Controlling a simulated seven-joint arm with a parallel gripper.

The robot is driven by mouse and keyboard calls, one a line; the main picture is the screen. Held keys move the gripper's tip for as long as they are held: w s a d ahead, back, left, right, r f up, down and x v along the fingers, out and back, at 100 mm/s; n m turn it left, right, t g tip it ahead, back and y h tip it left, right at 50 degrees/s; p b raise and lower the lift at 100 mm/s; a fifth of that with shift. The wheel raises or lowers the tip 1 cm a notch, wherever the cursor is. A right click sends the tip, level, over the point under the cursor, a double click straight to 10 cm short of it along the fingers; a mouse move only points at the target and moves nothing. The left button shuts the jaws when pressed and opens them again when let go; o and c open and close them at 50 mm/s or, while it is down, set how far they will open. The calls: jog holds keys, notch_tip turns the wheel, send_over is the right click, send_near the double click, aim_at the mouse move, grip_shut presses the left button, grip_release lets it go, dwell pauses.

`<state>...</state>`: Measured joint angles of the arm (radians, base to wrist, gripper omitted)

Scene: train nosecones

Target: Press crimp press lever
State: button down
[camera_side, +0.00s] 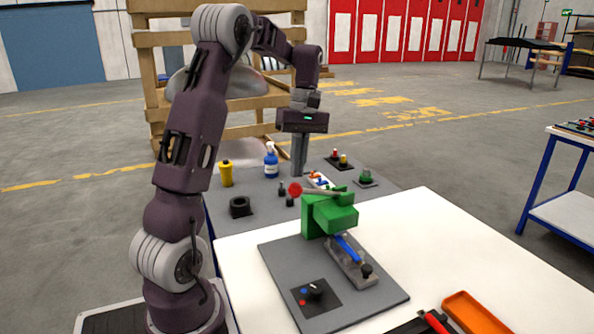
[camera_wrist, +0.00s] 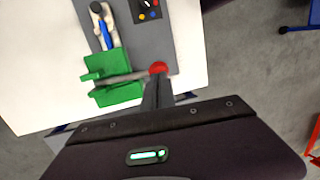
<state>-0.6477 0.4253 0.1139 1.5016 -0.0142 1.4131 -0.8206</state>
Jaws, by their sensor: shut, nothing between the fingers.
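The crimp press (camera_side: 330,214) is a green block on a grey base plate (camera_side: 283,254); it also shows in the wrist view (camera_wrist: 112,78). Its lever (camera_side: 322,191) is a grey bar ending in a red ball knob (camera_side: 295,190). In the wrist view the lever (camera_wrist: 122,79) runs roughly level across the picture to the red knob (camera_wrist: 158,68). My gripper (camera_side: 299,174) points down with its fingers shut and empty, close to the red knob. In the wrist view the fingertips (camera_wrist: 157,84) overlap the area just beside the knob; I cannot tell whether they touch it.
A blue strip (camera_side: 347,247) lies in a grey fixture before the press. A black knob panel (camera_side: 316,297) sits on the plate. An orange tray (camera_side: 474,313) is at front right. A yellow bottle (camera_side: 226,174), blue spray bottle (camera_side: 271,161) and black block (camera_side: 240,207) stand behind.

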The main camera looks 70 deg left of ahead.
jog(key=shift+s+d+f, duration=0.1)
jog(key=shift+f, duration=0.55)
jog(key=shift+s+f+t, duration=0.6)
jog(key=shift+f+t, duration=0.05)
jog(key=shift+t, duration=0.55)
notch_tip(320, 180, down, 10)
jog(key=s+t, duration=0.1)
jog(key=s, duration=0.1)
jog(key=shift+t, duration=0.3)
jog(key=shift+s+d, duration=0.1)
jog(key=s+a+r, duration=0.1)
jog(key=s+r, duration=0.6)
jog(key=r, duration=0.5)
jog(key=shift+a+r, duration=0.3)
jog(key=shift+a, duration=0.1)
